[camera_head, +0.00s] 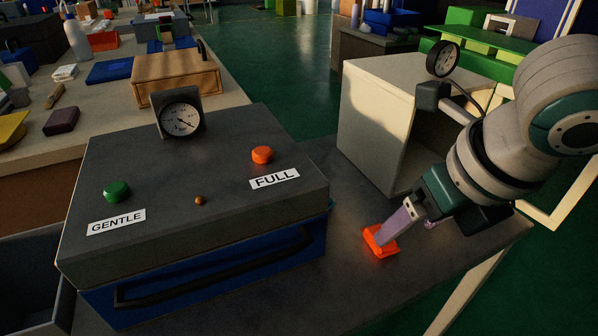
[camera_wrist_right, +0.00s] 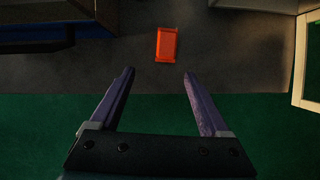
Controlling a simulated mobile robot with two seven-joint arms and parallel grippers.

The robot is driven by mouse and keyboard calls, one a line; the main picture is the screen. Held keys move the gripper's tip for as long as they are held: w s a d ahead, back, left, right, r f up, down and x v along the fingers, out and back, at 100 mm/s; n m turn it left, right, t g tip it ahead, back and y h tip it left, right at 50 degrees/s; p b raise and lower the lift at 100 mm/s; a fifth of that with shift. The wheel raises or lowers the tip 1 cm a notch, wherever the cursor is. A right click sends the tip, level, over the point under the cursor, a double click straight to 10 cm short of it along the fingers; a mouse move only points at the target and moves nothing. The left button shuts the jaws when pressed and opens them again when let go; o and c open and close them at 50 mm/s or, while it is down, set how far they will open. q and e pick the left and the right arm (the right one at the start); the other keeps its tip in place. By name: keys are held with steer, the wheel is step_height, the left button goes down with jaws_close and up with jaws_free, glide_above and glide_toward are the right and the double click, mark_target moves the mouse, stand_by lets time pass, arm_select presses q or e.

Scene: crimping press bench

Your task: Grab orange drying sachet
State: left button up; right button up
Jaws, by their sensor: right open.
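The orange drying sachet (camera_head: 379,241) lies flat on the dark bench top, between the press and the cream cabinet. My right gripper (camera_head: 413,221) reaches in from the right, and its purple-grey finger covers part of the sachet in the head view. In the right wrist view the sachet (camera_wrist_right: 166,44) lies beyond the two open fingertips (camera_wrist_right: 158,72), roughly midway between their lines. The open jaws are empty. Whether a fingertip touches the sachet cannot be told from the head view. My left gripper is not in view.
The dark press (camera_head: 190,200) with green and orange buttons, a gauge and a black front handle stands left of the sachet. An open cream cabinet (camera_head: 385,115) stands behind it. The bench's front edge is close, with green floor (camera_wrist_right: 285,120) beyond.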

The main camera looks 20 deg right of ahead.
mark_target(389, 247)
steer(key=x, duration=0.1)
steer(key=b+x, duration=0.1)
steer(key=x, duration=0.1)
steer(key=shift+w+d+f, duration=0.15)
steer(key=shift+d+f, duration=0.1)
steer(key=shift+f, duration=0.1)
steer(key=b+x, duration=0.2)
steer(key=x, duration=0.1)
steer(key=b+x, duration=0.1)
steer(key=shift+w+d+f, duration=0.2)
steer(key=shift+w+d, duration=0.05)
steer(key=shift+d, duration=0.1)
steer(key=shift+w+f, duration=0.15)
steer(key=shift+f, duration=0.1)
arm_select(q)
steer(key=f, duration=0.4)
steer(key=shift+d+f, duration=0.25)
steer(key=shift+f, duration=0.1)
arm_select(e)
steer(key=c, duration=0.3)
jaws_close()
